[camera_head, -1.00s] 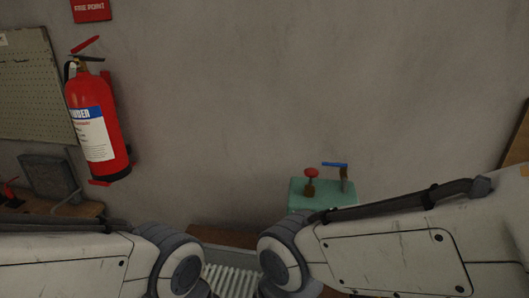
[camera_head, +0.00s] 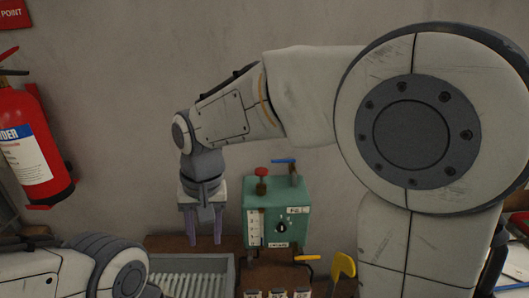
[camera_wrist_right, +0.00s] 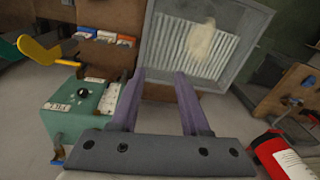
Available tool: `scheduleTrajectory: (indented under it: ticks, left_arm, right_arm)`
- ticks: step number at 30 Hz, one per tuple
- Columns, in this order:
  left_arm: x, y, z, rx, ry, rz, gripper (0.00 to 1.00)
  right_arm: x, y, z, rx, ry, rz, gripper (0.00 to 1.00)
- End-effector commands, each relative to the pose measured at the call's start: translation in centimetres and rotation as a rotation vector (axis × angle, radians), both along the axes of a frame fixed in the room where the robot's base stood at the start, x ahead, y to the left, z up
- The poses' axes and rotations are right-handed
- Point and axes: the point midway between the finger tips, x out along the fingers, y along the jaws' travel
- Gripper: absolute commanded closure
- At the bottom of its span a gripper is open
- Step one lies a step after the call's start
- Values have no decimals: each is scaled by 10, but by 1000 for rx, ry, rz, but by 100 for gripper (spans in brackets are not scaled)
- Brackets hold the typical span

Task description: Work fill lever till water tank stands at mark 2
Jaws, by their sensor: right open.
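A green water tank box (camera_head: 276,222) stands by the wall, with a dial, a pale scale strip (camera_head: 254,226) on its left and a label that seems to read FILL. A blue-handled lever (camera_head: 284,161) and a red knob (camera_head: 261,171) sit on top. A small yellow-handled lever (camera_head: 306,257) is at its lower right. My right gripper (camera_head: 206,240) points down, open and empty, left of the tank and apart from it. The tank (camera_wrist_right: 92,112) also shows in the right wrist view, left of the fingers (camera_wrist_right: 154,85). The water level is too small to read. My left gripper is out of view.
A grey tray with a ribbed white board (camera_wrist_right: 190,47) lies below the right fingers. A red extinguisher (camera_head: 32,148) hangs on the wall at left. Several small boxes (camera_head: 278,294) lie in front.

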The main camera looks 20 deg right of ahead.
Motion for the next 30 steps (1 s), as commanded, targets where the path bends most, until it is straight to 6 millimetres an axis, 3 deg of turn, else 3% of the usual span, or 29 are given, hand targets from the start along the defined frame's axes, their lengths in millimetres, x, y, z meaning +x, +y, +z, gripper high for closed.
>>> scheduleTrajectory:
  ticks: [1, 3, 8, 15, 19, 24, 30]
  left_arm:
    - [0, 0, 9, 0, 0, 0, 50]
    - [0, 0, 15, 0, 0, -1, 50]
    - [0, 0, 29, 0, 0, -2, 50]
    - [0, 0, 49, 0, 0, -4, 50]
    - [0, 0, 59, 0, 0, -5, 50]
    - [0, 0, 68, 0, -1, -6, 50]
    - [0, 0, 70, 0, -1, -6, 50]
  right_arm:
    - [26, -6, 13, 3, 0, -103, 54]
    - [60, -17, 24, 9, -1, -251, 54]
    - [130, -53, 45, 25, -10, -589, 54]
    - [217, -135, 65, 58, -27, -1099, 54]
    - [249, -186, 69, 79, -40, -1360, 54]
    - [270, -238, 70, 103, -55, -1605, 54]
    - [276, -260, 68, 115, -63, -1714, 54]
